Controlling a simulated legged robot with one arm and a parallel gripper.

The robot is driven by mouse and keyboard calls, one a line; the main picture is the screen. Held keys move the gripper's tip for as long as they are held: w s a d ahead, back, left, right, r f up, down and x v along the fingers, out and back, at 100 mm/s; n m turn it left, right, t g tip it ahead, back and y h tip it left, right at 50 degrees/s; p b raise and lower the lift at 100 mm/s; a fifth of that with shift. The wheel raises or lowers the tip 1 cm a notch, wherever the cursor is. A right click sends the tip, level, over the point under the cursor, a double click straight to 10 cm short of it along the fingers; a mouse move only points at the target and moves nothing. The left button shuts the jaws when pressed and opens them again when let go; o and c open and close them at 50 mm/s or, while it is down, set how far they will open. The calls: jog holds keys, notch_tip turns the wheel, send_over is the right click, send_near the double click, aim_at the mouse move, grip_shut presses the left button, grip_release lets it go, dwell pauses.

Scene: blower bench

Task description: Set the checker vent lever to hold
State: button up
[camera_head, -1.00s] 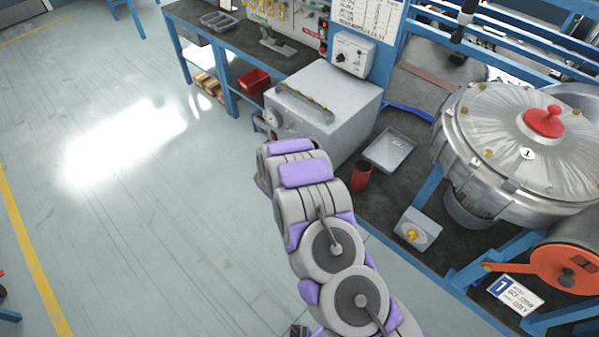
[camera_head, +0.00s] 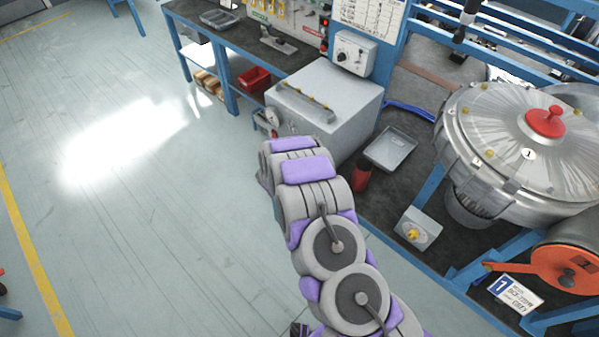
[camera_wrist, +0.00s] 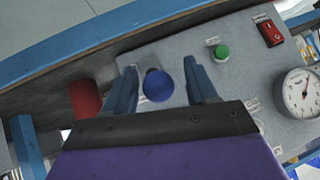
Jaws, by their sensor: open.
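The checker is a grey box (camera_head: 325,100) on the bench in the head view, with a round gauge (camera_head: 271,117) on its front. In the wrist view its front panel (camera_wrist: 235,80) fills much of the picture. A round blue knob (camera_wrist: 158,85), which looks like the end of the vent lever, lies between the two fingers of my gripper (camera_wrist: 161,68). My gripper is open around the knob; I cannot tell whether a finger touches it. The lever's shaft and position marks are mostly hidden. In the head view my arm hides the gripper.
The panel also has a green button (camera_wrist: 221,52), a red switch (camera_wrist: 269,32) and a white gauge (camera_wrist: 302,93). A red can (camera_head: 362,174) and a grey tray (camera_head: 390,148) stand beside the box. A large metal blower housing (camera_head: 520,150) is to the right.

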jog(key=p+v, duration=0.1)
jog(key=v, duration=1.6)
jog(key=shift+r+p, duration=0.15)
jog(key=shift+p, duration=0.15)
jog(key=shift+a, duration=0.1)
